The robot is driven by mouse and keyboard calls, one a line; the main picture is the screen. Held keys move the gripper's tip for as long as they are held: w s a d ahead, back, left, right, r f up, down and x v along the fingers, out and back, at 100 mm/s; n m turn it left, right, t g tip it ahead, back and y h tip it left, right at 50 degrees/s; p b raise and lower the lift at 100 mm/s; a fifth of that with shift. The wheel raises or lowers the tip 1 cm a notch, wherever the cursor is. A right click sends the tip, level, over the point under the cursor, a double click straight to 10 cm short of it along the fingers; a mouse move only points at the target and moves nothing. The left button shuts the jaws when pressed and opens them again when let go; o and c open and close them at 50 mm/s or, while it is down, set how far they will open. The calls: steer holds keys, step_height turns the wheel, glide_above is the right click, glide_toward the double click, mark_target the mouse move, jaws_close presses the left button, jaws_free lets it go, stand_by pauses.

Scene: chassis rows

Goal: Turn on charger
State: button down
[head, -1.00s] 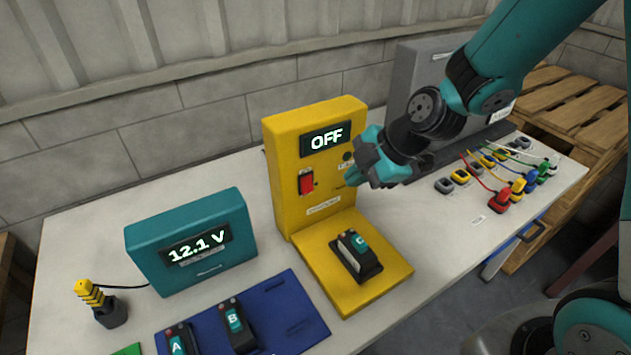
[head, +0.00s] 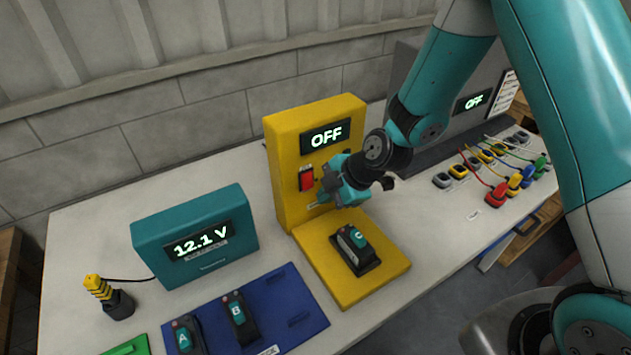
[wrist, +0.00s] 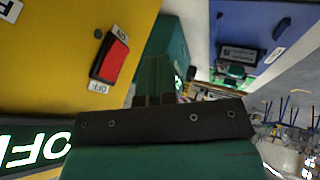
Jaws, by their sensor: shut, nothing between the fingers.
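The yellow charger (head: 287,207) stands upright on the table, and its display (head: 326,136) reads OFF. Its red rocker switch (head: 307,179) is on the front panel. In the wrist view the red switch (wrist: 110,59) sits between ON and OFF labels. Battery C (head: 354,240) sits in a dark holder on the charger's yellow base. My gripper (head: 316,204) is shut and empty. It is in front of the panel, just below and right of the switch in the head view. I cannot tell whether the fingertips touch the panel.
A teal meter (head: 195,238) reading 12.1 V stands at left, beside a yellow-and-black probe (head: 107,296). Batteries A (head: 185,337) and B (head: 239,318) are on a blue tray (head: 292,290). A grey cabinet (head: 437,88) and several coloured plugs (head: 497,192) are at right.

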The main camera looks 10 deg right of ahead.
mark_target(306, 187)
steer(key=w, duration=0.1)
steer(key=w+a+p, duration=0.1)
steer(key=w+f+p, duration=0.1)
steer(key=w, duration=0.1)
steer(key=shift+a, duration=0.25)
steer(key=shift+w+a+f+t+b, duration=0.15)
steer(key=shift+w+t+b, duration=0.15)
steer(key=shift+b, duration=0.85)
steer(key=shift+r, duration=0.25)
steer(key=shift+r+p, duration=0.5)
steer(key=shift+r, duration=0.15)
